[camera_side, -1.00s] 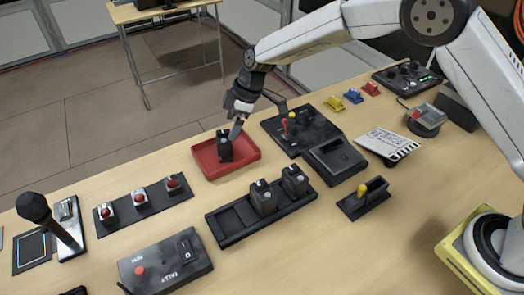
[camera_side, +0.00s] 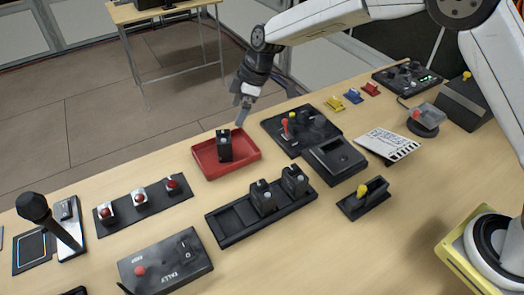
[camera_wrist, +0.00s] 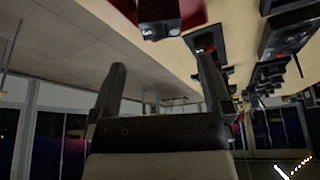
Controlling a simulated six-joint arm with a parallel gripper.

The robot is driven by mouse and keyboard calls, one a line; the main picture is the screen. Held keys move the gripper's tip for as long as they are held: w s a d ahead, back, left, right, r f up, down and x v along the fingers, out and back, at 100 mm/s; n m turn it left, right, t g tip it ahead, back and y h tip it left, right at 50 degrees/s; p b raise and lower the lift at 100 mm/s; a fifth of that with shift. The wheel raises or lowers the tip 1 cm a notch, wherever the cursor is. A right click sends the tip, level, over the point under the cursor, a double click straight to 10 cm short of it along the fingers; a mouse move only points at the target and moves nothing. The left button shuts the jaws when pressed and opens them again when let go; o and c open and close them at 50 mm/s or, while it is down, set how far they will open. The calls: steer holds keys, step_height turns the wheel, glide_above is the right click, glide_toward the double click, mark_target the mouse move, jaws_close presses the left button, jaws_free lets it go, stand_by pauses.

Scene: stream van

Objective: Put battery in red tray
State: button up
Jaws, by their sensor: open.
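A black battery (camera_side: 224,146) stands upright in the red tray (camera_side: 247,155) in the side view. In the wrist view the battery (camera_wrist: 160,22) shows at the top, with part of the red tray (camera_wrist: 193,20) around it. My gripper (camera_side: 240,122) is above and to the right of the battery, apart from it. In the wrist view my gripper (camera_wrist: 163,85) is open, with nothing between its fingers. Two more black batteries (camera_side: 262,197) (camera_side: 295,181) stand in the right part of the black slotted holder (camera_side: 232,222).
A joystick panel (camera_side: 300,128) and a black box (camera_side: 335,158) lie right of the tray. A strip with red buttons (camera_side: 140,200), a tally box (camera_side: 165,266) and a microphone (camera_side: 45,217) are to the left. Bare table lies between the tray and the holder.

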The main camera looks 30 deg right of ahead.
steer(key=s+d+m+h, duration=0.2)
steer(key=s+d+m, duration=0.4)
steer(key=s+d, duration=0.4)
steer(key=s+d+f+m+t+h, duration=0.1)
steer(key=s+d+m+h, duration=0.1)
steer(key=s+d+m, duration=0.5)
steer(key=s+d, duration=0.4)
steer(key=s, duration=0.5)
steer(key=shift+s+d+m, duration=0.15)
steer(key=shift+s+m, duration=0.15)
steer(key=shift+f, duration=0.1)
